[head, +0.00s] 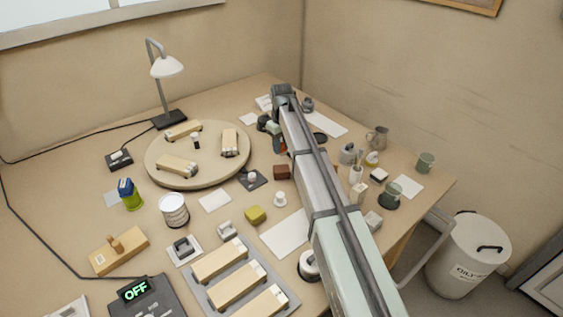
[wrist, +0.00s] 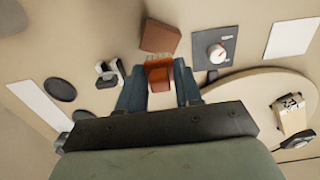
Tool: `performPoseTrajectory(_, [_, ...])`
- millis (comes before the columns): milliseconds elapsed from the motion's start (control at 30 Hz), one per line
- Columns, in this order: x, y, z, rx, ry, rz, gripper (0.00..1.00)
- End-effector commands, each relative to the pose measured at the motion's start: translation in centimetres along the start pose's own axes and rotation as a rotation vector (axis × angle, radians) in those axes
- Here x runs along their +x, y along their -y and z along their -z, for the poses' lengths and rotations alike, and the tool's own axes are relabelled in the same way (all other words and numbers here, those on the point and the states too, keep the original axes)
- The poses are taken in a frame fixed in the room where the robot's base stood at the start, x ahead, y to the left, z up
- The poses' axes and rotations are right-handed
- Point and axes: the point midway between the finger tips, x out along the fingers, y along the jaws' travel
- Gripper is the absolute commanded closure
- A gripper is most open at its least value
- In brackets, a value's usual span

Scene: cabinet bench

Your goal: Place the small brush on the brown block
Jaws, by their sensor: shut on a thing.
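My gripper (wrist: 159,84) is shut on the small brush (wrist: 160,75), an orange-red body with pale bristles at its far end. The brown block (wrist: 160,37) lies just beyond the bristles in the wrist view. Whether brush and block touch cannot be told. In the head view the brown block (head: 283,172) sits on the bench to the right of the round board, in front of my gripper (head: 276,138). My arm hides much of the gripper there, and the brush is hardly visible.
A round board (head: 198,172) with several wooden blocks lies to the left. A dark plate with a knob (head: 252,179) is left of the brown block, and a small white piece (head: 280,199) stands in front. Cups and dark discs crowd the right side.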

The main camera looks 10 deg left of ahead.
Motion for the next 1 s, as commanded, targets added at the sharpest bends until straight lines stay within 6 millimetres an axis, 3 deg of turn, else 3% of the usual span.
performPoseTrajectory(100, [2.1,0.0,-0.1,-0.001,0.002,0.001,0.94])
performPoseTrajectory(600, [6.9,0.0,0.0,-0.001,0.001,0.000,0.94])
performPoseTrajectory(1000, [7.2,0.0,0.0,-0.002,0.000,0.000,0.94])
